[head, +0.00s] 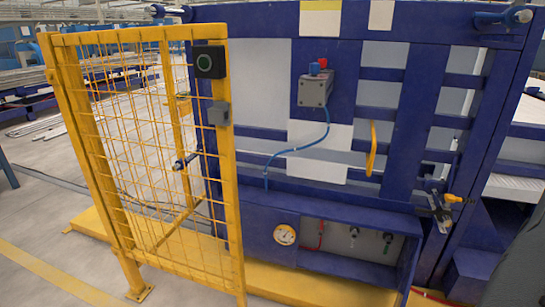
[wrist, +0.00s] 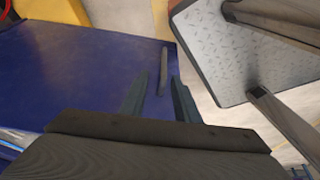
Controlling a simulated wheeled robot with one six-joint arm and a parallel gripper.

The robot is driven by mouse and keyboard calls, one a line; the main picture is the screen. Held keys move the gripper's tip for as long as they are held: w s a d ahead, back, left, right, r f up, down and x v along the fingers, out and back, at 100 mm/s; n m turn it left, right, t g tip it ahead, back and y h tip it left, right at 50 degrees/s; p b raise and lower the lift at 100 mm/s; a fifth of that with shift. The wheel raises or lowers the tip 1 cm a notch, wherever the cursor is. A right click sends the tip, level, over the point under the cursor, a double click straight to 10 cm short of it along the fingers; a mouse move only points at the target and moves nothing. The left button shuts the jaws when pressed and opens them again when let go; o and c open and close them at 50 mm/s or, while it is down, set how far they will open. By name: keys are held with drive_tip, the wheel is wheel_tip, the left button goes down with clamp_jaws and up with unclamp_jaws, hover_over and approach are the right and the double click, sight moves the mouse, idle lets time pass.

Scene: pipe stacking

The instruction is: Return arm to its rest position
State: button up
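My gripper (wrist: 158,84) shows in the wrist view, with its two dark fingers apart and nothing visible held between them. Beyond the fingertips is a blue surface (wrist: 75,75). A thin grey strip (wrist: 163,72) shows near its right edge; I cannot tell if it is a loose piece or part of the surface. The gripper does not show in the head view. A dark shape at the lower right of the head view may be part of my arm, but I cannot tell.
A yellow mesh gate (head: 150,145) stands at left in front of a blue frame (head: 420,90). A blue box with a gauge (head: 285,235) sits low at centre. A yellow handle (head: 371,148) sticks out. Bare floor (head: 40,215) lies at left.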

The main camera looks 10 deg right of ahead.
drive_tip(key=w+a+r+m+g+h+p, duration=0.15)
drive_tip(key=w+r, duration=0.35)
drive_tip(key=r, duration=0.7)
drive_tip(key=w+a+r+m+g+h+p, duration=0.1)
drive_tip(key=w+r+m+h+p, duration=0.3)
drive_tip(key=r, duration=0.8)
drive_tip(key=s+a+r+m+y+p, duration=0.1)
drive_tip(key=a+r+m+p, duration=0.1)
drive_tip(key=a+r, duration=0.8)
drive_tip(key=s+a+r+m+y+p, duration=0.1)
drive_tip(key=a+r+m+p, duration=0.1)
drive_tip(key=a+r, duration=0.9)
drive_tip(key=shift+s+a+r, duration=0.15)
drive_tip(key=shift+s+a, duration=0.2)
drive_tip(key=shift+a, duration=0.4)
